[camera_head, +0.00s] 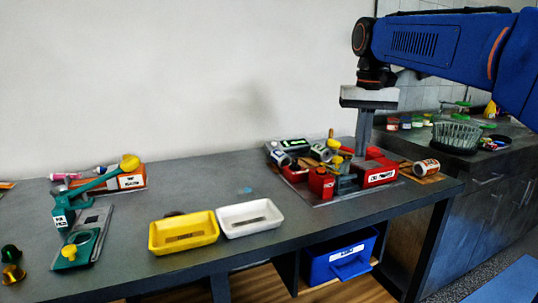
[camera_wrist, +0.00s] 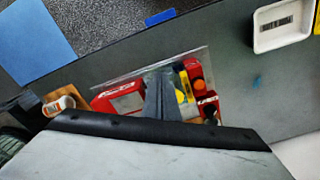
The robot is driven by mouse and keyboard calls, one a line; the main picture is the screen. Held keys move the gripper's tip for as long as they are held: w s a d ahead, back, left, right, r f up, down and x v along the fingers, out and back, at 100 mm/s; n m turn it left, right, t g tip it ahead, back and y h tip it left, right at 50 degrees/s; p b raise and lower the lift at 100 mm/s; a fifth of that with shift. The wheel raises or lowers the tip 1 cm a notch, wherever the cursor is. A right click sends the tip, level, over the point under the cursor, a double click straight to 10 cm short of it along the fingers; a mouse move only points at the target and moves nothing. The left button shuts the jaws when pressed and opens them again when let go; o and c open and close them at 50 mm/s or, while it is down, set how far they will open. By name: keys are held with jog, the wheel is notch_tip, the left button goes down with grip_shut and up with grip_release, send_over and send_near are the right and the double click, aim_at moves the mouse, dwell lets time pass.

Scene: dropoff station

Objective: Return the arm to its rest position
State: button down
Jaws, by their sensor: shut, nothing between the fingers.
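My arm reaches in from the upper right of the head view, with its blue link across the top. My gripper (camera_head: 362,152) points straight down over the right part of the grey counter (camera_head: 330,222). Its fingers are together and hold nothing. In the wrist view my gripper (camera_wrist: 160,82) shows as a narrow grey wedge in front of a cluster of red items. I cannot tell how much clearance there is between the fingertips and these items.
A red box (camera_head: 376,174) and a red container (camera_head: 321,183) stand close around the fingers. A white and brown cup (camera_head: 426,167) lies to the right. A yellow tray (camera_head: 183,244) and a white tray (camera_head: 249,231) are at the front. A wire basket (camera_head: 456,137) is behind right.

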jog(key=s+d+f+t, duration=0.2)
jog(key=s+f, duration=1.1)
jog(key=s+d+f+n+t, duration=0.1)
jog(key=s+d+f+t, duration=0.1)
jog(key=s+f, duration=1.1)
jog(key=shift+s+d+f, duration=0.35)
jog(key=shift+s+d, duration=0.15)
jog(key=shift+d, duration=0.25)
